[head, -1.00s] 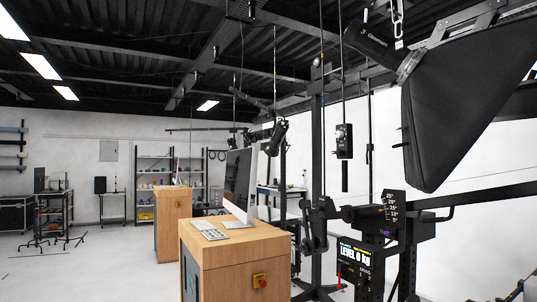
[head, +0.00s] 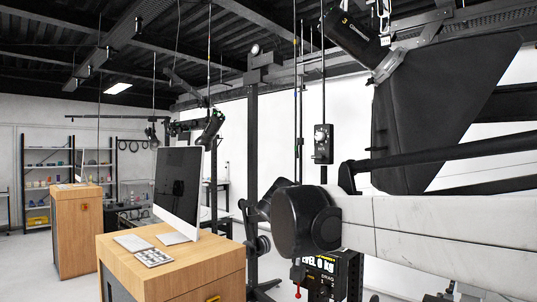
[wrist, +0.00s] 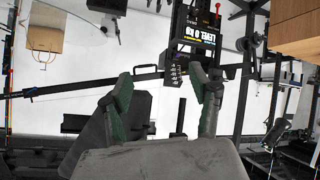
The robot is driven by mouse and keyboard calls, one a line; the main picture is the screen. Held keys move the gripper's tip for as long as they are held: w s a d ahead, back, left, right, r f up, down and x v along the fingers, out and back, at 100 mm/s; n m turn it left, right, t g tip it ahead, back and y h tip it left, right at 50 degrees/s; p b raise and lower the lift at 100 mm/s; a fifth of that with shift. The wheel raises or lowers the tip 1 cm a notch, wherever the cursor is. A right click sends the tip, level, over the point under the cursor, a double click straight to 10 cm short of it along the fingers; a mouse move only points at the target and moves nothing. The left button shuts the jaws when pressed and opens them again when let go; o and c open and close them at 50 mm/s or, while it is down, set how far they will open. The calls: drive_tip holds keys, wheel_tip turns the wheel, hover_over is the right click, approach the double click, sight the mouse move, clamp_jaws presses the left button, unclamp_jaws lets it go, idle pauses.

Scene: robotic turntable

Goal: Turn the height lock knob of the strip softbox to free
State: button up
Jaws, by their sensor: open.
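A black softbox (head: 415,130) hangs at the upper right of the head view, fixed to a dark lamp body (head: 350,38). Left of it, a small black box (head: 322,150) on a vertical rod carries a round pale dial (head: 321,134). I cannot tell whether this dial is the height lock knob, or read its setting. In the wrist view, my gripper (wrist: 163,77) is open, its two green-grey fingers spread with nothing held between them. The gripper cannot be made out in the head view, where my pale arm link crosses the lower right.
A black machine reads LEVEL 0 KG (head: 321,265), partly behind my arm; it also shows in the wrist view (wrist: 187,37). A wooden desk (head: 170,275) with a monitor (head: 178,190) stands at left. A black column (head: 252,150) stands mid-view.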

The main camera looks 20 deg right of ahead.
drive_tip(key=w+d+r+m+h+p, duration=0.2)
drive_tip(key=w+r+h, duration=0.1)
drive_tip(key=w+r, duration=0.75)
drive_tip(key=m+t+h+p, duration=0.2)
drive_tip(key=m+h+p, duration=0.1)
drive_tip(key=h, duration=0.1)
approach(316, 156)
drive_tip(key=p+x, duration=0.3)
drive_tip(key=x, duration=0.8)
drive_tip(key=c, duration=1.2)
